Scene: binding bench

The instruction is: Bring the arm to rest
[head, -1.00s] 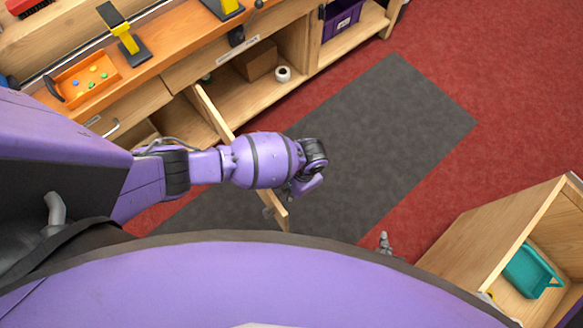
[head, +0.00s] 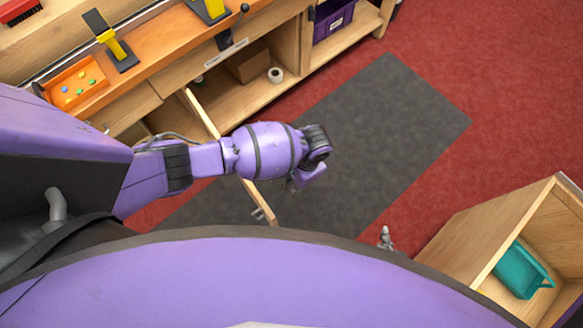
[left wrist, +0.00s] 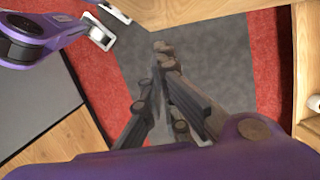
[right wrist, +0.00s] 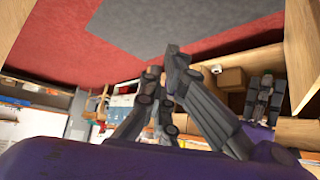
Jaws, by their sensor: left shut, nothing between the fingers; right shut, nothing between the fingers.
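My left arm (head: 262,150) reaches in from the left in the head view, bent down at the wrist. My left gripper (head: 291,184) is partly hidden beneath it, over the grey mat. In the left wrist view its fingers (left wrist: 163,55) are together with nothing between them. Only the tip of my right gripper (head: 386,238) shows in the head view, past the purple edge of my body. In the right wrist view its fingers (right wrist: 163,62) are closed and empty. Dark gripper fingers (right wrist: 265,98), apparently my left ones, also show there.
An open wooden door (head: 203,114) juts from the bench, its lower part passing close by the left wrist. An orange tray (head: 58,79) lies on the bench. A wooden cabinet (head: 500,232) with a teal bin (head: 518,272) stands at right. The grey mat (head: 375,125) is clear.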

